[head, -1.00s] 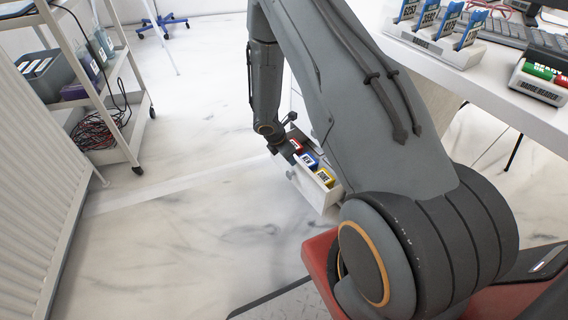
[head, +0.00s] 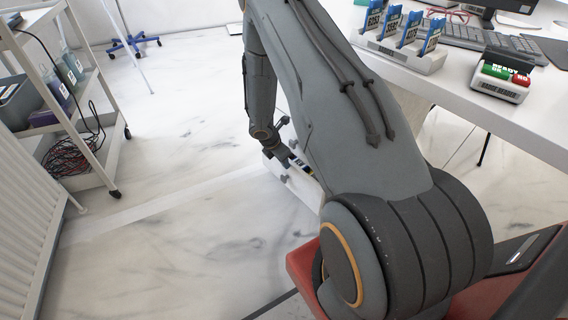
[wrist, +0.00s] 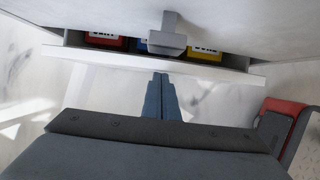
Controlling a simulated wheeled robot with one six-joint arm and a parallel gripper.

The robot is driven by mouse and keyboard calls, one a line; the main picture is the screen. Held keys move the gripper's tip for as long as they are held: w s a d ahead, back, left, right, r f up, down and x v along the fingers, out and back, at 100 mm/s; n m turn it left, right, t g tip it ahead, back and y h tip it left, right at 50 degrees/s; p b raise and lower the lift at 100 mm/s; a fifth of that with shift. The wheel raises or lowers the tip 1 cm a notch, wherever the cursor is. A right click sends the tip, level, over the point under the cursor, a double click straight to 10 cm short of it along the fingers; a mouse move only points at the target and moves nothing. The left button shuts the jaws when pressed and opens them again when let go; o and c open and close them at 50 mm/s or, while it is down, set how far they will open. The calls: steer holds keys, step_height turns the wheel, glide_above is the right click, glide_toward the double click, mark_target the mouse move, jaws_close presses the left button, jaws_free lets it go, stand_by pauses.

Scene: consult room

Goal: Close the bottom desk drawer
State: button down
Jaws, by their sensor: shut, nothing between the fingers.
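The bottom desk drawer is white and stands partly open, low under the desk; its front (head: 292,184) shows just past my arm in the head view. In the wrist view, its front edge (wrist: 225,75) crosses the picture, with a narrow gap behind it. Red (wrist: 105,41), blue and yellow (wrist: 206,48) labelled boxes show inside that gap. A grey handle (wrist: 168,40) juts over the gap and partly covers the blue box. My gripper (wrist: 160,78) is shut and empty, its tips at or very near the drawer's front edge; contact cannot be told. My arm hides part of the drawer in the head view.
The white desk (head: 470,98) at the right carries a keyboard (head: 470,40), a holder with blue cards (head: 400,50) and a small block stand (head: 500,82). A white trolley (head: 95,165) and a radiator stand at the left. The marble floor between is clear.

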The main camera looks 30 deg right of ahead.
steer(key=s+a+r+p, duration=0.1)
steer(key=a+r+p, duration=0.2)
steer(key=a+r, duration=0.55)
steer(key=w+r+b, duration=0.1)
steer(key=w+b, duration=0.5)
steer(key=b, duration=0.6)
steer(key=w+d+f+b, duration=0.1)
steer(key=d+f+b, duration=0.6)
steer(key=f, duration=0.2)
steer(key=shift+d, duration=0.2)
